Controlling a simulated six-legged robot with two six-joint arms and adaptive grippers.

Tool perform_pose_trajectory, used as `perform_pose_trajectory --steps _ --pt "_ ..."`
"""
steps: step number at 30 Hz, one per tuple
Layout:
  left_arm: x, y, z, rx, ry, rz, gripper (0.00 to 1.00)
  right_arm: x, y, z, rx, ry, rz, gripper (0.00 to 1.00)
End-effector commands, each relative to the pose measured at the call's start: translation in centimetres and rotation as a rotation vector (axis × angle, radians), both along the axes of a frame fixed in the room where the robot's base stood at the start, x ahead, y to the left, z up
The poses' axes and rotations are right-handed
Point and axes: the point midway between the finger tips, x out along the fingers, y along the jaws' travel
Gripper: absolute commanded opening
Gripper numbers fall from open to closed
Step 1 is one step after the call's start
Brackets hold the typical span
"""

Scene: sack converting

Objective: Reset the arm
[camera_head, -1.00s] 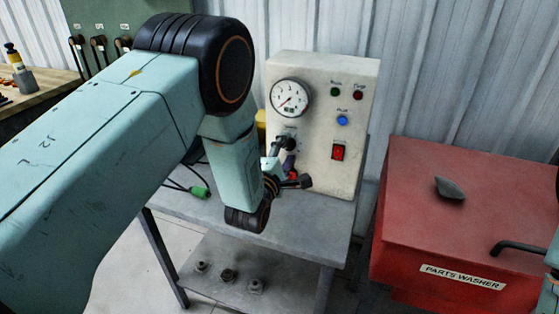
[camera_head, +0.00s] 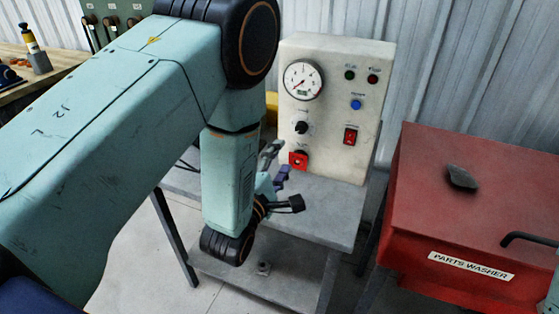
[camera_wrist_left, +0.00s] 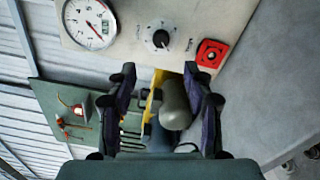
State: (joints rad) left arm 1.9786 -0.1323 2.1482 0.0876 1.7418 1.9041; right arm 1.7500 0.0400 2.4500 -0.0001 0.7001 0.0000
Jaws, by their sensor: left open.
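My left arm comes in from the left and bends down in front of the control box. My left gripper (camera_head: 276,172) is open beside the box's lower left, apart from its face. In the wrist view its two dark fingers (camera_wrist_left: 163,88) are spread. A grey rounded thing (camera_wrist_left: 175,105) shows between them; I cannot tell how far beyond them it is. The pale control box (camera_head: 336,105) carries a dial gauge (camera_head: 303,80), a black knob (camera_head: 302,128), a red square fitting (camera_head: 298,160), a blue button (camera_head: 356,104) and a red switch (camera_head: 350,136).
The box stands on a grey metal table (camera_head: 330,205) with a lower shelf. A red parts washer (camera_head: 470,215) stands at the right with a dark stone-like piece (camera_head: 462,177) on top. A wooden bench (camera_head: 45,75) holds a yellow-capped bottle (camera_head: 33,48) at the left.

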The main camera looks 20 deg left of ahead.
Motion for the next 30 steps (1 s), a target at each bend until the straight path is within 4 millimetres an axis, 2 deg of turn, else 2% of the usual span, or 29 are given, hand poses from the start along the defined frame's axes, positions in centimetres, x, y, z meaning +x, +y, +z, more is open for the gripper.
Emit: perform_pose_trajectory --steps 8,11,14,17,21,23,27,30 --pt "0.0 0.0 -0.2 0.008 0.008 0.001 0.52 0.0 0.0 0.0 0.0 0.0 0.0 0.4" --pt "-0.7 0.4 -1.9 0.08 0.07 0.005 0.52 0.0 0.0 0.0 0.0 0.0 0.0 0.4" --pt "-2.4 1.0 -5.3 0.239 0.203 -0.003 0.52 0.0 0.0 0.0 0.0 0.0 0.0 0.4" --pt "-5.1 1.7 -9.4 0.442 0.375 -0.05 0.52 0.0 0.0 0.0 0.0 0.0 0.0 0.4" --pt "-10.0 2.6 -14.6 0.715 0.603 -0.182 0.52 0.0 0.0 0.0 0.0 0.0 0.0 0.4" --pt "-12.5 2.9 -16.6 0.824 0.693 -0.262 0.52 0.0 0.0 0.0 0.0 0.0 0.0 0.4" --pt "-18.8 3.3 -20.2 1.051 0.876 -0.505 0.52 0.0 0.0 0.0 0.0 0.0 0.0 0.4" --pt "-23.6 3.5 -22.0 1.181 0.974 -0.714 0.52 0.0 0.0 0.0 0.0 0.0 0.0 0.4"
